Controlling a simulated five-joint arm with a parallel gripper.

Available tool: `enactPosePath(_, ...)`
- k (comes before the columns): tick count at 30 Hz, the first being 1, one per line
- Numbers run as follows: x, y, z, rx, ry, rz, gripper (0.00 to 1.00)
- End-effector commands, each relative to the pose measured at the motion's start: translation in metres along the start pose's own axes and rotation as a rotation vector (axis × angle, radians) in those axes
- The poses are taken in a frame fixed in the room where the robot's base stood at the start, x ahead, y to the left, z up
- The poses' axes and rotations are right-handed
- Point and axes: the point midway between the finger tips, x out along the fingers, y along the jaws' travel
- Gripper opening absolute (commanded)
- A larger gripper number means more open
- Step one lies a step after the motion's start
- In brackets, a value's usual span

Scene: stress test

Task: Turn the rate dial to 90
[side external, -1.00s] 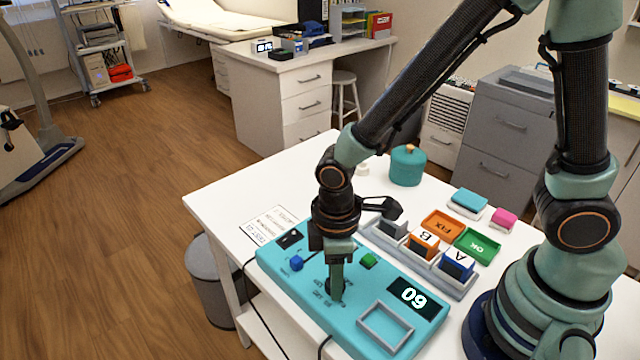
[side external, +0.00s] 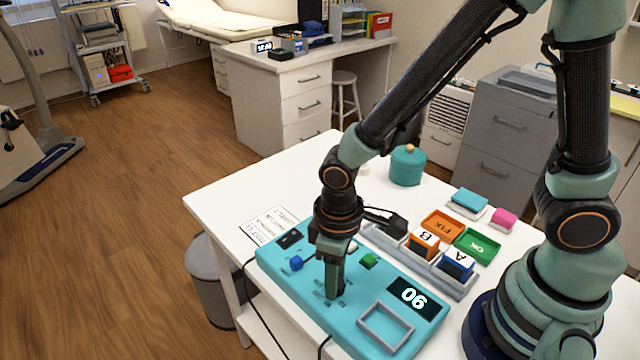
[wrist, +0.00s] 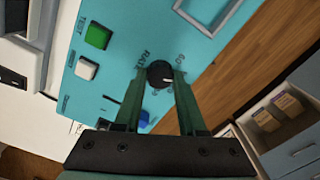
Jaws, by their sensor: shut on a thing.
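The teal panel (side external: 300,275) lies on the white table with its lettering upside down to the side camera. My gripper (side external: 336,290) points down and is shut on the rate dial. In the wrist view the black dial (wrist: 160,74) sits between the two green fingertips, with a white mark on its top and "RATE" and "60" lettering beside it. In the side view the fingers mostly hide the dial.
A blue knob (side external: 296,262), a green button (side external: 369,261) and a grey frame (side external: 386,328) are on the panel near the dial. A grey rack with labelled blocks, an orange tray (side external: 441,226) and a green tray (side external: 478,243) lie behind it.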

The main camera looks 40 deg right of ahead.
Motion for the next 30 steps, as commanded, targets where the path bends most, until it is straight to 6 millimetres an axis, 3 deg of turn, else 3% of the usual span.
enactPosePath(5, -0.001, 0.003, -0.004, 0.009, 0.013, 0.0, 0.0)
enactPosePath(6, -0.001, 0.003, -0.004, 0.009, 0.013, 0.0, 0.44)
enactPosePath(8, -0.001, 0.003, -0.004, 0.009, 0.012, 0.0, 0.67)
enactPosePath(9, -0.001, 0.003, -0.003, 0.008, 0.011, 0.0, 0.7)
enactPosePath(20, -0.003, 0.002, -0.002, 0.003, 0.005, 0.0, 0.7)
enactPosePath(26, -0.024, 0.002, -0.002, 0.003, 0.01, 0.0, 0.7)
enactPosePath(30, -0.05, 0.002, -0.003, 0.004, 0.013, -0.001, 0.7)
